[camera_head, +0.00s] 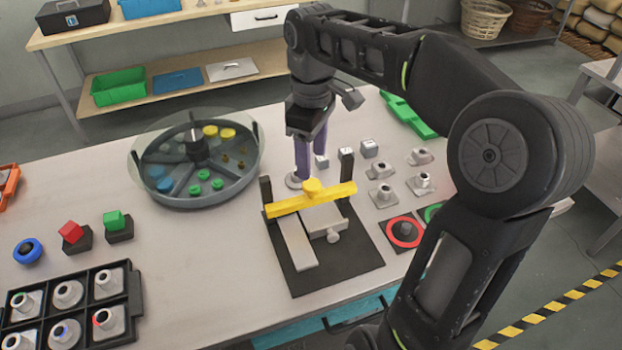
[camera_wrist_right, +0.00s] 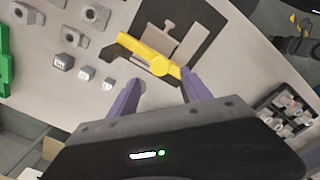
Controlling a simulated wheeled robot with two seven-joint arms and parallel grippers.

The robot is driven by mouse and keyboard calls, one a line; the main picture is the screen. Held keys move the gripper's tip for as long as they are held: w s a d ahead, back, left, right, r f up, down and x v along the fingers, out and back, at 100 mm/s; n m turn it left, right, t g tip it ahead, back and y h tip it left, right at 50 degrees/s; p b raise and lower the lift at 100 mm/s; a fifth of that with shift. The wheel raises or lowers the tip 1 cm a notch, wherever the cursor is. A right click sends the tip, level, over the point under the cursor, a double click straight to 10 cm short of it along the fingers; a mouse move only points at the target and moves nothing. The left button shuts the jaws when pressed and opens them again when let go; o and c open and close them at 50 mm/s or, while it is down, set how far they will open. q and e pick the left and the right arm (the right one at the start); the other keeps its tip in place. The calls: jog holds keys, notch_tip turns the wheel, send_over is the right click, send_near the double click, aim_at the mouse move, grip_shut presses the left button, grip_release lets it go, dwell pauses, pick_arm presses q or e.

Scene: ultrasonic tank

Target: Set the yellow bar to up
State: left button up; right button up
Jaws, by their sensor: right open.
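In the right wrist view the bar (camera_wrist_right: 137,46) lies just beyond the fingertips. My right gripper (camera_head: 303,172) is behind the bar, with its purple fingers pointing down. The wrist view shows this gripper (camera_wrist_right: 161,78) open and empty, one finger close to the bar's end. Contact cannot be told. My left gripper is not in view.
A round divided tank (camera_head: 182,203) with a clear lid stands to the left. Small grey blocks and fittings lie right of the gripper. A black tray (camera_head: 137,295) of fittings is at front left. The table between tank and base plate is clear.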

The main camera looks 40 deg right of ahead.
aim_at(312, 184)
notch_tip(312, 184, down, 2)
jog(key=shift+b, duration=0.45)
jog(key=shift+f+p, duration=0.5)
jog(key=shift+f, duration=1.85)
jog(key=shift+c, duration=0.6)
grip_shut()
